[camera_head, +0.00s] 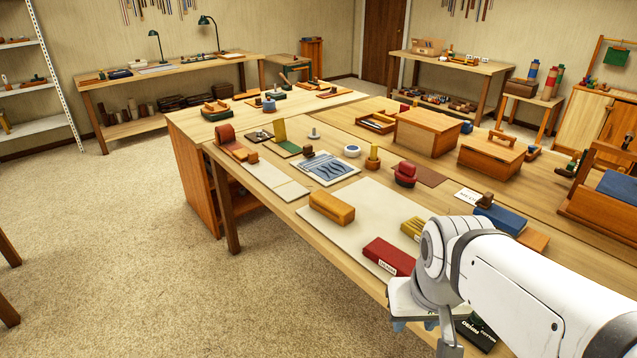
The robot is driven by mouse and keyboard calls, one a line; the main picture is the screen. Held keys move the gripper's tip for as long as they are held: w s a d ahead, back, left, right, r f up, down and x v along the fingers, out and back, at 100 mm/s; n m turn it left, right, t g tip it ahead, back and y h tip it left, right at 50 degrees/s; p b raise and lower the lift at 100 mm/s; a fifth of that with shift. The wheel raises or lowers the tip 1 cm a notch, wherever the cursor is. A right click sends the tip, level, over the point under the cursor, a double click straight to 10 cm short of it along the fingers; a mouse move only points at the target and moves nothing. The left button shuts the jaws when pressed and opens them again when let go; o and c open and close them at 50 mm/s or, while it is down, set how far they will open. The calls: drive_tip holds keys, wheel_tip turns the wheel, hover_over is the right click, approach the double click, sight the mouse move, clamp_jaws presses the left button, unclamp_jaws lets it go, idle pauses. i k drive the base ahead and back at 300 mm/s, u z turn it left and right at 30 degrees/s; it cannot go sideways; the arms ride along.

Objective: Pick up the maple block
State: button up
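A honey-coloured wooden block (331,207) with rounded edges lies on a pale board at the near edge of the long bench; it looks the most like the maple block, but I see no label on it. My gripper (415,325) hangs at the lower right, nearer to me than the block and to its right, well apart from it. My white wrist and forearm cover most of it. Only bits of the fingers show, so I cannot tell whether they are open or hold anything.
A red labelled block (388,257) and a yellow ribbed block (413,229) lie between the honey-coloured block and my arm. The pale board (372,212) has bare room around them. Stamps, a blue-patterned print (326,167) and wooden boxes (428,132) stand farther back. Carpet lies open at left.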

sight(336, 210)
drive_tip(key=u, duration=1.75)
drive_tip(key=i, duration=3.3)
drive_tip(key=z, duration=4)
